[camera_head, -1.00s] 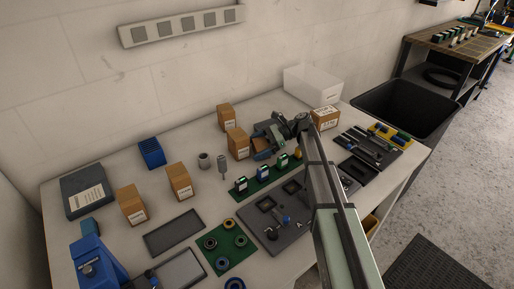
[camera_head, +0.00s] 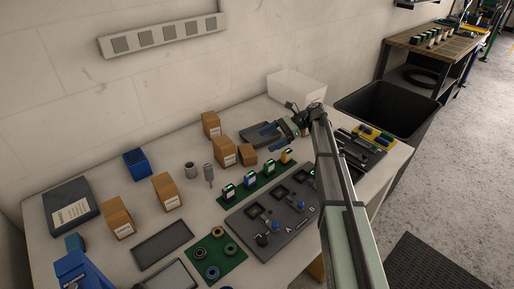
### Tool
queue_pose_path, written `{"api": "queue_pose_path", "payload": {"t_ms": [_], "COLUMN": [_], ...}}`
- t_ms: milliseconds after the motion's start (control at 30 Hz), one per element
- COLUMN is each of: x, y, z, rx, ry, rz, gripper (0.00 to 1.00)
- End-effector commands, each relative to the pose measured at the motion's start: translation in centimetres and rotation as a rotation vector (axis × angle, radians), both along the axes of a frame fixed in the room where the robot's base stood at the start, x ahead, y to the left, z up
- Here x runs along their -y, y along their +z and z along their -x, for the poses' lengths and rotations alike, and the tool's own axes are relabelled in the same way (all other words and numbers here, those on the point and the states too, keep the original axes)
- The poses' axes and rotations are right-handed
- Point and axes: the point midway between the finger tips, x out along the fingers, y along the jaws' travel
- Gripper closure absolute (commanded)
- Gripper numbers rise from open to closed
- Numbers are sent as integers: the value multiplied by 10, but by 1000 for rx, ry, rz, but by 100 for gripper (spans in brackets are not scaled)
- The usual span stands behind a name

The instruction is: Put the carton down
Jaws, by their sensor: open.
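A small brown carton (camera_head: 247,154) stands on the table, right beside a larger labelled carton (camera_head: 225,152); I cannot tell whether they touch. My gripper (camera_head: 271,138) is open and empty, just right of the small carton and apart from it. Its blue fingertips point left, toward the cartons. Other brown cartons stand at the back (camera_head: 211,125), at the left middle (camera_head: 166,192) and at the far left (camera_head: 118,218).
A dark flat tray (camera_head: 257,133) lies behind the gripper. A green strip (camera_head: 238,196) with several coloured blocks and a grey fixture board (camera_head: 266,241) lie in front. A grey cup (camera_head: 190,170) and a white bin (camera_head: 297,86) stand nearby. My arm hides part of the right side.

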Motion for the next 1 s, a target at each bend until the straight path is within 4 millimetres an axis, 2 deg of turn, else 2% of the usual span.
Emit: {"api": "queue_pose_path", "payload": {"t_ms": [367, 533, 667, 1000], "x": [0, -3, -8, -25], "y": [0, 2, 5, 19], "z": [0, 0, 1, 1], "rx": [1, 61, 197, 724], "ry": [0, 26, 85, 370], "rz": [0, -8, -25, -98], "gripper": [0, 0, 0, 0]}}
